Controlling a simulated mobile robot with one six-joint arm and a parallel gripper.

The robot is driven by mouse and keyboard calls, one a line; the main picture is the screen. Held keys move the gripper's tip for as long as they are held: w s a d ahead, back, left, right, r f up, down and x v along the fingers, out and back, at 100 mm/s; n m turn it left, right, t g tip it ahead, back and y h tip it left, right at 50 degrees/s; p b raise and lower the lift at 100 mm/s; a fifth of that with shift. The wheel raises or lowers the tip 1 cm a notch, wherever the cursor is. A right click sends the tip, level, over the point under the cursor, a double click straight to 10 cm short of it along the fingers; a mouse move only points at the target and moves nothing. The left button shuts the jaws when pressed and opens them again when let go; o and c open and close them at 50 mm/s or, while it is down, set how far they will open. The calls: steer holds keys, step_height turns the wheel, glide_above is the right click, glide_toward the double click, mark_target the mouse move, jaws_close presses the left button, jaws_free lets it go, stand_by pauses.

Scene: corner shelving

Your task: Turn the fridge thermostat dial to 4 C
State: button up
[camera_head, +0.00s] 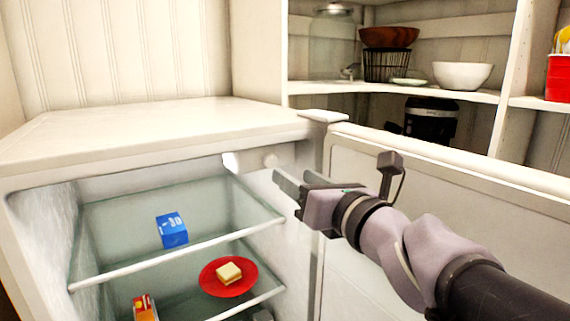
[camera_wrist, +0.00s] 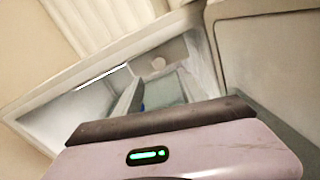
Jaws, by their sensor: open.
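The open fridge (camera_head: 170,122) has a white housing (camera_head: 240,162) under its top, at the upper right of the interior. A pale round thermostat dial (camera_head: 270,160) sits on it. The dial also shows in the wrist view (camera_wrist: 158,63), ahead of my gripper, too small and pale for its marks or setting to be read. My gripper (camera_head: 287,187) is open in the fridge's mouth, just right of and below the dial in the head view. It looks empty and apart from the dial, though the exact gap is unclear. In the wrist view one grey finger (camera_wrist: 127,97) shows.
The open fridge door (camera_head: 440,190) stands on the right, behind my arm. Glass shelves inside hold a blue carton (camera_head: 172,230) and a red plate (camera_head: 245,283) with food; another small box (camera_head: 145,308) sits lower. Corner shelving behind holds a white bowl (camera_head: 462,75).

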mark_target(272, 161)
steer(key=p+x, duration=0.1)
steer(key=x, duration=0.7)
steer(key=shift+r, duration=0.1)
steer(key=shift+s, duration=0.1)
steer(key=shift+c, duration=0.5)
jaws_close()
